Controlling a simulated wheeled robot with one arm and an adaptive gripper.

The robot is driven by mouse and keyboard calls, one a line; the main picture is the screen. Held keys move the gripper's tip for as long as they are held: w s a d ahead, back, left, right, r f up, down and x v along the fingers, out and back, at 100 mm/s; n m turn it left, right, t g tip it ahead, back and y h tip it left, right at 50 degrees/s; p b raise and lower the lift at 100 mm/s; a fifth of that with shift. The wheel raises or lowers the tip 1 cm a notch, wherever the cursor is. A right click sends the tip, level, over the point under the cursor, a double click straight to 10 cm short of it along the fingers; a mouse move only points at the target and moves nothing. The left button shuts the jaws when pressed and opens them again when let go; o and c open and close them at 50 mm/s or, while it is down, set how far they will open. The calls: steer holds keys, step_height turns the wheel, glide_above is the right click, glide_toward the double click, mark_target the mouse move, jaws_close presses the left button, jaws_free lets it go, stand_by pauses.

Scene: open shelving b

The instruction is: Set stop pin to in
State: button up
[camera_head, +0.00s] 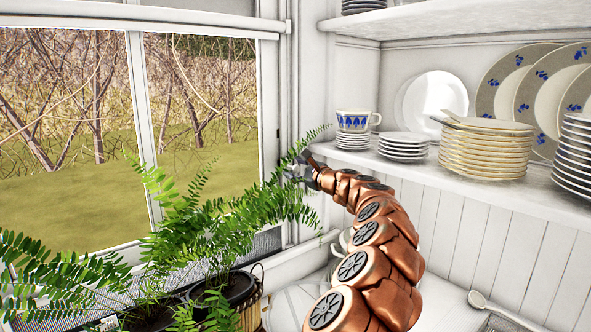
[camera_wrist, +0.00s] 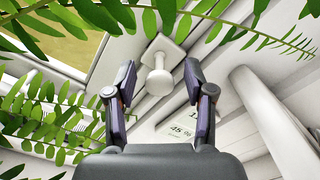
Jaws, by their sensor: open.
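The stop pin (camera_wrist: 159,82) is a white round knob on a short stem, standing out from a square white plate (camera_wrist: 176,55) on the window frame in the wrist view. My gripper (camera_wrist: 160,95) is open, with its two dark fingers on the left and right of the knob in the picture. Nothing is held, and I cannot tell how deep the knob lies between the fingers. In the head view my gripper (camera_head: 297,166) is at the window's right frame, partly covered by fern leaves. The pin cannot be made out there.
Green ferns (camera_head: 215,230) in pots (camera_head: 228,290) stand along the sill, with fronds around my gripper. A shelf (camera_head: 470,185) at right carries stacked plates (camera_head: 485,150) and a blue-patterned cup (camera_head: 357,120).

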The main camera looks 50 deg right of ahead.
steer(key=s+a, duration=0.2)
steer(key=s, duration=0.9)
steer(key=shift+s, duration=0.2)
steer(key=shift+a, duration=0.1)
